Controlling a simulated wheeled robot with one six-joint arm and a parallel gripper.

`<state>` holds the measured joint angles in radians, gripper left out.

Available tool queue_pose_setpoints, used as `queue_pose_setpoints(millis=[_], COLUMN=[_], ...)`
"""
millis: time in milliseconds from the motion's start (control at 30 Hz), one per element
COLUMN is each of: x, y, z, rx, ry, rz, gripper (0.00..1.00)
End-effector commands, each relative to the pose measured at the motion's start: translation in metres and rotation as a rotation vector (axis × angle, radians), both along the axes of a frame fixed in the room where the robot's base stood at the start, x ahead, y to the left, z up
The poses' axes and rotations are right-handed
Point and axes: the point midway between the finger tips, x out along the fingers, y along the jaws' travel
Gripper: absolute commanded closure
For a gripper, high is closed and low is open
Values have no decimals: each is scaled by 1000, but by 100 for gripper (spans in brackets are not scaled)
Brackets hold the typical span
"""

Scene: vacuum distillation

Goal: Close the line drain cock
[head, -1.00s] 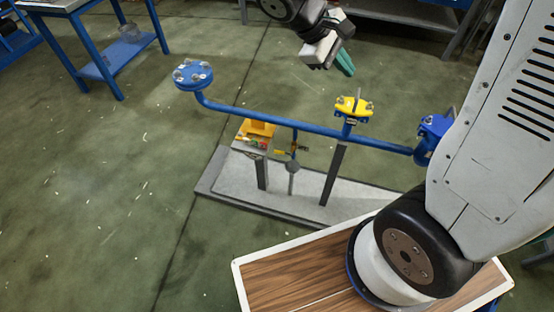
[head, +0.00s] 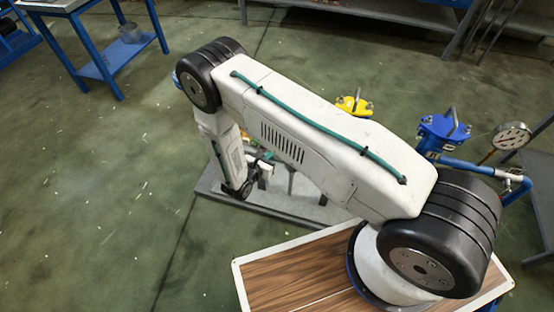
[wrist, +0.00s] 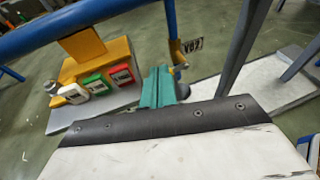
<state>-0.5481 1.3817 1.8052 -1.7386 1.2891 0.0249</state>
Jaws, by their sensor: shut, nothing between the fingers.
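My gripper (wrist: 160,84) shows in the wrist view as teal fingers pressed together, with nothing between them. Just beyond and to the right of the fingertips, a thin blue drop pipe (wrist: 172,18) comes down to a yellow part of the drain cock (wrist: 176,52). A small tag (wrist: 192,46), perhaps reading V07, sits beside it. The fingers hide the lower part of the cock, so its lever angle and any contact cannot be told. In the head view my arm covers most of the cock and the gripper.
A blue main pipe (wrist: 70,28) crosses the upper left of the wrist view. Left of the fingers stands a yellow box (wrist: 122,58) with green, red and white labelled fronts. A grey support post (wrist: 238,50) rises at right. A yellow flange (head: 352,105) shows behind my arm.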

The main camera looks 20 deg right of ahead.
Motion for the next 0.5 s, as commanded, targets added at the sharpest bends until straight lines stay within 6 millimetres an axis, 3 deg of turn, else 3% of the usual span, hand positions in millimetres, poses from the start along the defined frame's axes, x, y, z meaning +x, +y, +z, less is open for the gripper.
queue_pose_setpoints(millis=[33, 200, 367, 500], x=[-10, -32, -39, -30], y=[3, 11, 12, 4], z=[-27, -81, -101, -107], rx=[-19, -52, -62, -62], ry=[32, 98, 121, 123], rz=[52, 180, 228, 229], gripper=[100, 100, 100, 100])
